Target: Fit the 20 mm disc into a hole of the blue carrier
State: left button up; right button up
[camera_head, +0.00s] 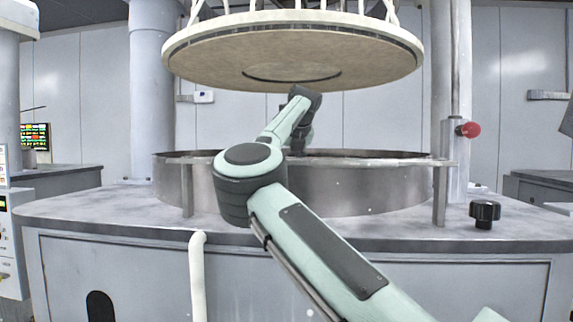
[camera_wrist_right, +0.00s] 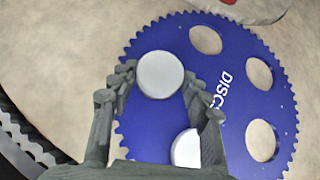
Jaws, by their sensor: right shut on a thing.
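The blue carrier (camera_wrist_right: 225,125), toothed all round, lies flat on the beige lower platen in the right wrist view. Three of its holes are open and show beige. A white disc (camera_wrist_right: 160,75) sits between the fingertips of my right gripper (camera_wrist_right: 158,80), which is shut on it. This disc covers the carrier's left part, where a hole would lie; I cannot tell whether it is above the hole or in it. A second white disc (camera_wrist_right: 184,148) shows at the carrier's lower part, partly hidden by the right finger. My left gripper is not in view.
In the head view, a steel ring wall (camera_head: 345,190) surrounds the lower platen, and the upper platen (camera_head: 215,60) hangs above my right arm. A black knob (camera_head: 485,213) stands on the right. A toothed edge (camera_wrist_right: 25,140) runs along the wrist view's lower left.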

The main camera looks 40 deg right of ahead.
jog(key=o, duration=1.1)
jog(key=shift+f, duration=0.2)
jog(key=v, duration=1.1)
jog(key=shift+s+a+r, duration=0.2)
jog(key=shift+s+r, duration=0.15)
jog(key=shift+s, duration=0.05)
jog(key=shift+d, duration=0.1)
